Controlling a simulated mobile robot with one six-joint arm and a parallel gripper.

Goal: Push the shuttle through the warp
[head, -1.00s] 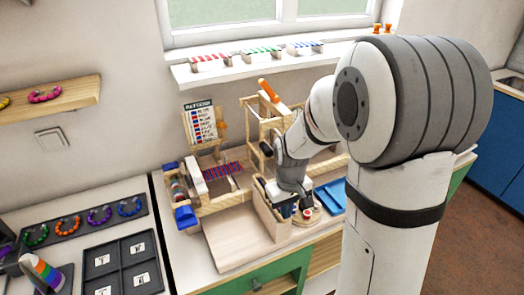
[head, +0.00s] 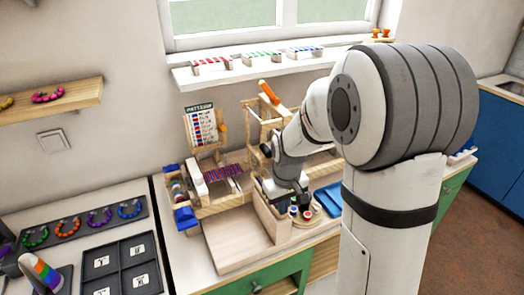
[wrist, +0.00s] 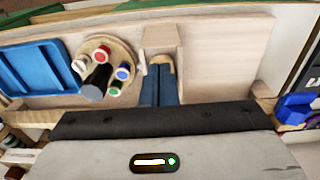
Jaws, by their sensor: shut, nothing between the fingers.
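The warp (head: 223,173) is a red and blue striped band on the wooden loom (head: 205,206), behind a white bar. My gripper (head: 298,200) is shut and empty, low over the wooden box right of the loom, beside the round spool stand (head: 318,217). In the wrist view my grey gripper body covers the bottom. Two dark blue strips (wrist: 162,88) lie side by side above it, by a wooden holder (wrist: 163,35); I cannot tell whether they are my fingers or another thing. I cannot clearly make out the shuttle.
The spool stand holds red (wrist: 101,55), blue (wrist: 124,72) and green spools, close to my gripper. A blue tray (wrist: 40,70) lies beyond it. A pattern card (head: 201,123) stands behind the loom. A bare wooden board (head: 235,240) is in front. A dark sorting tray (head: 120,268) is left.

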